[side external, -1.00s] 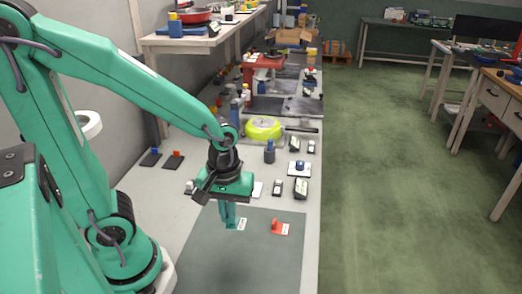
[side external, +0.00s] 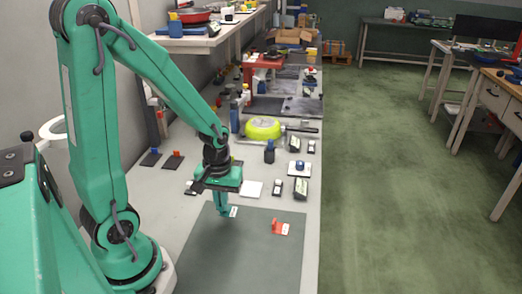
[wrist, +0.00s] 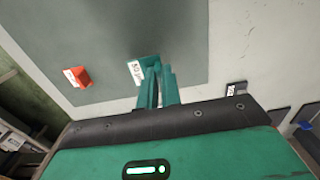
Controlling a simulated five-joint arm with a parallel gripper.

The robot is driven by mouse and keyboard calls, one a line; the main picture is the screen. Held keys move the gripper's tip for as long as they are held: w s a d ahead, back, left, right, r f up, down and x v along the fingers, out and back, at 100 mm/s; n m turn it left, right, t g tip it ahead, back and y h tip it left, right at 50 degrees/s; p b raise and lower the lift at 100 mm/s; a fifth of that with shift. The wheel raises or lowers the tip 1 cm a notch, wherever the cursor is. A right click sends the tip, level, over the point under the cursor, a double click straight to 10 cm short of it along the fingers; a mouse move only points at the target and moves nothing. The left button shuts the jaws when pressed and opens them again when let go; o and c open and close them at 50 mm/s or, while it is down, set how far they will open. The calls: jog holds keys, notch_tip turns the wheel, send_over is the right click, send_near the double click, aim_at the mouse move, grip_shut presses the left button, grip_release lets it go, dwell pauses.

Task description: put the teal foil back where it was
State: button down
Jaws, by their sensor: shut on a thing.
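The teal foil (wrist: 148,62) is a small teal piece with a white label marked with a number. My gripper (wrist: 157,72) is shut on it, and its teal fingers hide part of it in the wrist view. In the side view my gripper (side external: 222,207) points down over the left part of the dark grey-green mat (side external: 255,262). The foil's white label (side external: 233,211) shows beside the fingertips. I cannot tell whether the foil touches the mat. A red foil (side external: 279,227) with a white label stands on the mat to the right; it also shows in the wrist view (wrist: 83,77).
Behind the mat are a white pad (side external: 252,189), small dark gauges (side external: 300,189), and a dark blue cylinder (side external: 269,154). Farther back is a yellow-green pan (side external: 262,128). Two dark plates with blue (side external: 154,151) and orange-red tabs lie at left. The mat's front is clear.

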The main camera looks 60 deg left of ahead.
aim_at(222, 213)
jog(key=shift+f, duration=0.15)
jog(key=shift+f, duration=1.9)
jog(key=shift+f, duration=0.1)
jog(key=c, duration=1.6)
grip_release()
jog(key=shift+r, duration=6.15)
jog(key=shift+r, duration=0.1)
